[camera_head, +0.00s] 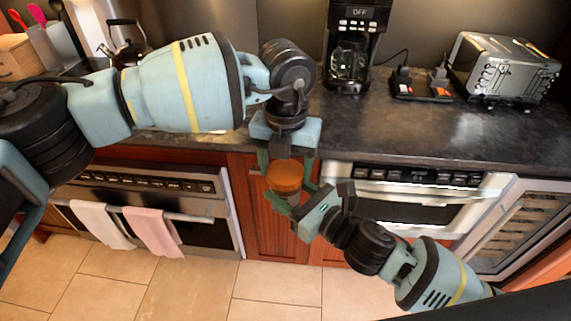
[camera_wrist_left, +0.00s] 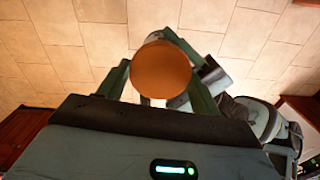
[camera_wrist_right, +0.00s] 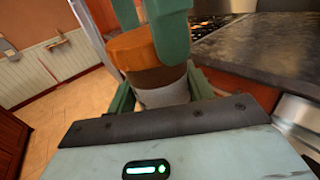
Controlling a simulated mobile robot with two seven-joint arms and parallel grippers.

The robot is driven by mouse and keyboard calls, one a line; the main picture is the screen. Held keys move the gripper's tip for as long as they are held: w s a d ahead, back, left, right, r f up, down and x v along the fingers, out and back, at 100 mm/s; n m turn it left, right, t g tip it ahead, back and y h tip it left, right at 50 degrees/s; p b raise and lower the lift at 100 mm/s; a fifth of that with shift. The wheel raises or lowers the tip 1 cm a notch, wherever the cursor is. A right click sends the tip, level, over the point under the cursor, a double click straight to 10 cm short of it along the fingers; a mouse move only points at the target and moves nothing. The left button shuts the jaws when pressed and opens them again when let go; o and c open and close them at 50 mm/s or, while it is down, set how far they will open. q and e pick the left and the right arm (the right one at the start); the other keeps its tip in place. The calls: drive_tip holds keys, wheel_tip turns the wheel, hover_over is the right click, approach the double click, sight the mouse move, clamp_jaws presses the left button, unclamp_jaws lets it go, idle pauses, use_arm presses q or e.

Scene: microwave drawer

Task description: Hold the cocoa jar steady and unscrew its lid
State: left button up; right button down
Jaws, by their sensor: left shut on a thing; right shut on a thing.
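The cocoa jar is held in the air in front of the counter, with an orange-brown lid (camera_head: 285,177) on top. The lid fills the middle of the left wrist view (camera_wrist_left: 160,70). My left gripper (camera_head: 287,180) comes from above and is shut on the lid. My right gripper (camera_head: 290,205) comes from the lower right and is shut on the jar body below the lid. In the right wrist view the pale jar body (camera_wrist_right: 163,96) sits between the right fingers, under the lid (camera_wrist_right: 140,55). Left fingers partly cover the lid there. Whether the lid is loose cannot be told.
The dark counter (camera_head: 440,130) behind bears a coffee maker (camera_head: 352,50), a toaster (camera_head: 500,68) and a kettle (camera_head: 125,45). Below are an oven with towels (camera_head: 150,230) and a microwave drawer (camera_head: 405,208). The tiled floor (camera_head: 270,290) is clear.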

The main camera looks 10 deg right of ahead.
sight(285, 171)
use_arm(q)
drive_tip(key=shift+r, duration=0.3)
drive_tip(key=shift+r, duration=0.75)
drive_tip(key=shift+r, duration=0.15)
drive_tip(key=shift+r, duration=1.9)
use_arm(e)
drive_tip(key=shift+r, duration=0.1)
use_arm(q)
drive_tip(key=shift+f, duration=0.1)
